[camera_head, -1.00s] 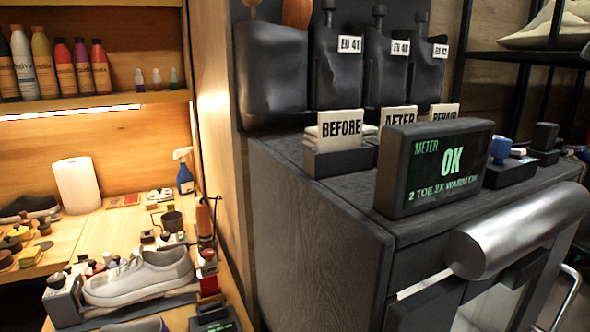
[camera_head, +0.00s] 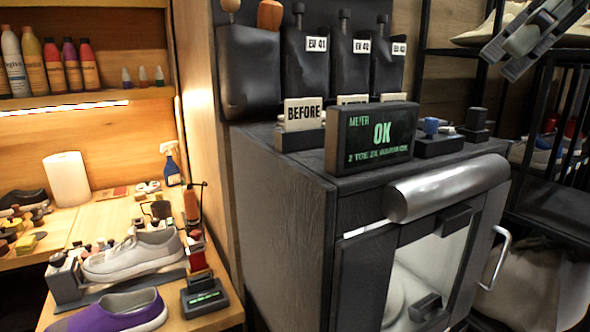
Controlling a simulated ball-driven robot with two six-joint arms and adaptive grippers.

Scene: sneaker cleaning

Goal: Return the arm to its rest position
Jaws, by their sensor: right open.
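My right gripper (camera_head: 502,62) is at the top right corner, held up in the air in front of the dark shelf rack. Its grey fingers are spread apart, with nothing seen between them. The rest of my right arm is outside the picture. My left gripper is not in view.
A dark cabinet (camera_head: 285,235) fills the middle, with a meter (camera_head: 371,139) reading OK and a grey cylinder (camera_head: 450,187) along its front edge. A white sneaker (camera_head: 138,255) and a purple shoe (camera_head: 112,312) are on the left bench. A rack (camera_head: 428,65) stands right.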

